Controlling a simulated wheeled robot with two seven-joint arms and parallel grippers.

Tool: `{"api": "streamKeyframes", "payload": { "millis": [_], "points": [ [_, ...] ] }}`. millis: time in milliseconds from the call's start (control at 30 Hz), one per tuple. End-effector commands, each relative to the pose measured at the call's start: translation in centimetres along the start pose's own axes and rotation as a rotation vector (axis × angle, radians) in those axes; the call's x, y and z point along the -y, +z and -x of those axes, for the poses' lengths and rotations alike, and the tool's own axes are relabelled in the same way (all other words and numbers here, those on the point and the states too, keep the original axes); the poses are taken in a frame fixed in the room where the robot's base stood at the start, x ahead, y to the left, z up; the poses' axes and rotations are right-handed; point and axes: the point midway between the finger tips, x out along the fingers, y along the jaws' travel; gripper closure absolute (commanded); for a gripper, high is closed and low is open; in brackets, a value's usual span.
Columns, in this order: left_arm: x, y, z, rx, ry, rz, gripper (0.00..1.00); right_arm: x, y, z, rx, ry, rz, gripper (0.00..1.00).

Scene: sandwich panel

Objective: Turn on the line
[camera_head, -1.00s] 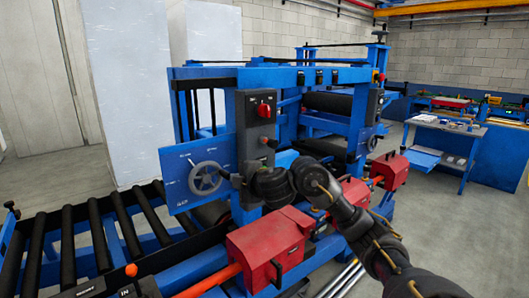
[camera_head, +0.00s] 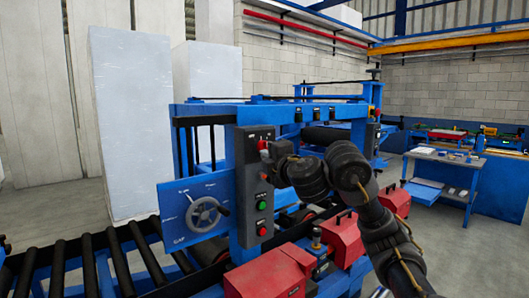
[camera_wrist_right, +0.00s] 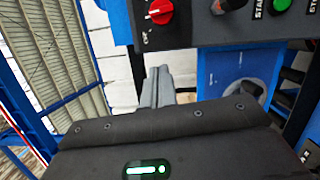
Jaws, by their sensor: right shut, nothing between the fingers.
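The dark control box (camera_head: 253,178) is fixed to the blue machine frame. It carries a red rotary switch (camera_head: 262,145) near its top, partly covered by my right gripper, and lower down a green button (camera_head: 262,206) and a red button (camera_head: 263,230). In the right wrist view the red switch (camera_wrist_right: 159,11) is at the top. A dark knob (camera_wrist_right: 228,5) and the green button (camera_wrist_right: 282,4), with a START label, are right of it. My right gripper (camera_head: 269,154) is shut and empty, in front of the box's upper part. Its fingers (camera_wrist_right: 157,88) point towards the machine. My left gripper is out of view.
A grey handwheel (camera_head: 205,215) on a blue plate is left of the box. Red housings (camera_head: 272,274) stand below my right arm. A roller conveyor (camera_head: 95,268) runs at lower left. A blue table (camera_head: 445,165) stands at the right. Open floor lies between.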

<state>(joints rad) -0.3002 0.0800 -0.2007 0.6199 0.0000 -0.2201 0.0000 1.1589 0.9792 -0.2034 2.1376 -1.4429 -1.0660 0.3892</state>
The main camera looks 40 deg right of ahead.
Motion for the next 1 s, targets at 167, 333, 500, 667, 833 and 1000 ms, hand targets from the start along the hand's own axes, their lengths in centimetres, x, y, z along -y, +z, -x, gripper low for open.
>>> {"api": "streamKeyframes", "payload": {
  "millis": [167, 333, 500, 667, 833, 1000],
  "points": [
    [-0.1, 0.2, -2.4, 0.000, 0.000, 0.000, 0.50, 0.8, -0.2, -2.6, -0.005, -0.007, -0.009, 1.00],
    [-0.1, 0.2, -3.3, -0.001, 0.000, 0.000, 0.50, 0.7, -0.1, -5.3, -0.004, -0.009, -0.006, 1.00],
    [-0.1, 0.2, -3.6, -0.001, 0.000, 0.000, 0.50, 0.5, -0.1, -8.0, -0.004, -0.008, -0.006, 1.00],
    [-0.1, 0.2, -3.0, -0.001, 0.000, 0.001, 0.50, 0.2, 1.9, -9.0, 0.001, -0.006, -0.003, 1.00],
    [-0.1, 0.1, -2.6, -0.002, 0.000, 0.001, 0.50, 0.2, 3.4, -9.4, -0.001, -0.006, -0.003, 1.00],
    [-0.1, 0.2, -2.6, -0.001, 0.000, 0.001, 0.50, 0.3, 3.8, -9.5, -0.003, -0.004, -0.002, 1.00]
  ]
}}
